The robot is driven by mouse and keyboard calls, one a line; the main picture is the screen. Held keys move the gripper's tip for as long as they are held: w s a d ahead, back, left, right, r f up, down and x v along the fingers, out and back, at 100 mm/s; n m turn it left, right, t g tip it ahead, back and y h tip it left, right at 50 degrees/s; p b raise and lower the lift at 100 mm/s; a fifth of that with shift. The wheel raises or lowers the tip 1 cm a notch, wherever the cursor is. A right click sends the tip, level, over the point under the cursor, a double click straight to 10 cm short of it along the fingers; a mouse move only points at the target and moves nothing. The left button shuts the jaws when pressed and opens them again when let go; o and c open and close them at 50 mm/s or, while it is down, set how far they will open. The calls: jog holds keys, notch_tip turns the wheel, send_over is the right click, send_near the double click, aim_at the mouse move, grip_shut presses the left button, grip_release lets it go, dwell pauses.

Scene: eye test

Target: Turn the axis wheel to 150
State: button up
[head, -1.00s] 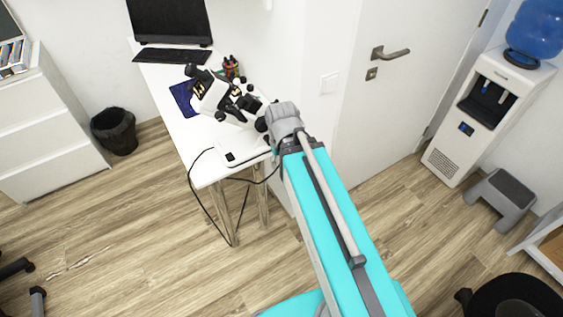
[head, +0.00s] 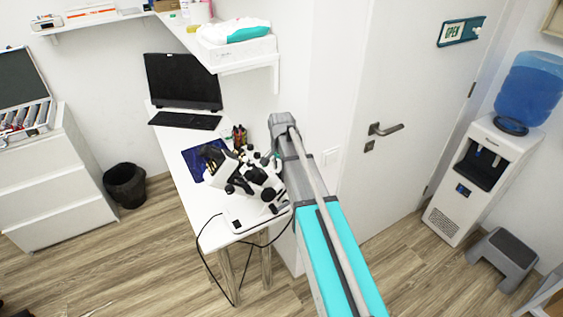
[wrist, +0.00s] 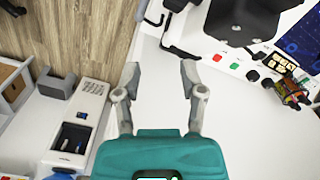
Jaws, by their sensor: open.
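A white device with black knobs (head: 247,178) stands on the white desk (head: 206,239), which also shows bare in the wrist view. Part of a device with a black block (wrist: 243,20) and red and green buttons shows at the top of the wrist view. I cannot tell which part is the axis wheel, and no scale number is readable. My gripper (wrist: 161,75) is open and empty in the wrist view, its fingertips left of and below that black block and apart from it. In the head view the gripper is mostly hidden by my arm, near the device's right side.
A wall shelf (head: 246,64) hangs above. A door (head: 412,90) and water dispenser (head: 484,172) are at the right. A cable hangs off the desk.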

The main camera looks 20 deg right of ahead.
aim_at(281, 173)
jog(key=w+d+r+m+p, duration=0.2)
jog(key=w+r+m+p, duration=0.1)
jog(key=w, duration=0.5)
jog(key=shift+w+d+r+m, duration=0.2)
jog(key=shift+w+r+m, duration=0.05)
jog(key=shift+r+m, duration=0.3)
jog(key=shift+f, duration=0.1)
notch_tip(281, 173, down, 14)
jog(key=b, duration=1.4)
jog(key=shift+r, duration=0.2)
grip_shut()
